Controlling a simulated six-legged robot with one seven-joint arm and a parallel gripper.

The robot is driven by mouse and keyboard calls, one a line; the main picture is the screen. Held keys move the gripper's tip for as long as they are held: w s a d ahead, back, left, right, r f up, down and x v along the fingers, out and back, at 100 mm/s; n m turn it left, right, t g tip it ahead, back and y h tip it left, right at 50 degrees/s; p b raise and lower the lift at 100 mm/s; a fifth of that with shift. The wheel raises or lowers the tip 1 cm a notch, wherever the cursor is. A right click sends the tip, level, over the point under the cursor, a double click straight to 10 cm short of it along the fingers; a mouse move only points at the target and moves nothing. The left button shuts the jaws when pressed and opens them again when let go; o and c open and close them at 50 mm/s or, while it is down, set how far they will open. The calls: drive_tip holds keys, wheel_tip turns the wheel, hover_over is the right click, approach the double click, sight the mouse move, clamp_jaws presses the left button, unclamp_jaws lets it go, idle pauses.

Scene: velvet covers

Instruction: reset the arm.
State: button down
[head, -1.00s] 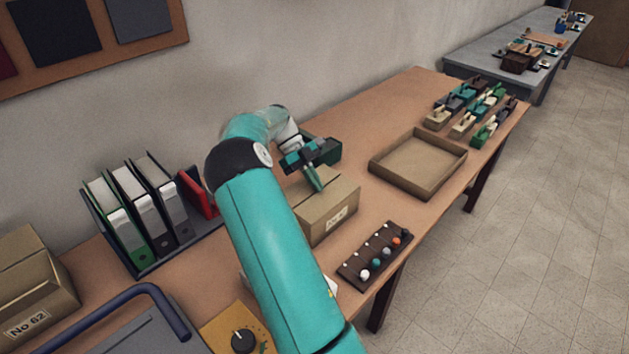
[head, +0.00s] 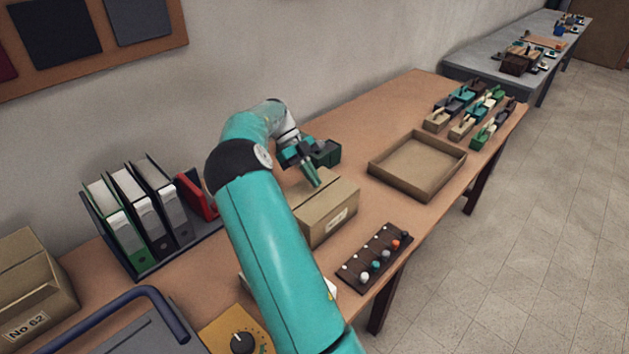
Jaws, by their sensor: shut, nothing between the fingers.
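My teal arm reaches from the bottom middle of the head view up and over the table. My gripper (head: 316,180) is shut and empty. Its fingers point down at the top of a closed cardboard box (head: 328,220) that has a white label. I cannot tell whether the fingertips touch the box or hang just above it. Part of the table behind my arm is hidden.
An open cardboard tray (head: 405,188) lies to the right of the box. A dark board with coloured knobs (head: 350,275) is in front. Binders (head: 138,215) stand left, beside a box marked No 62 (head: 35,300).

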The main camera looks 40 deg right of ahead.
drive_tip(key=v, duration=0.5)
drive_tip(key=shift+w+d+r, duration=0.1)
drive_tip(key=shift+w+r, duration=0.1)
drive_tip(key=shift+w, duration=0.05)
drive_tip(key=shift+w+r, duration=0.3)
drive_tip(key=shift+r, duration=0.05)
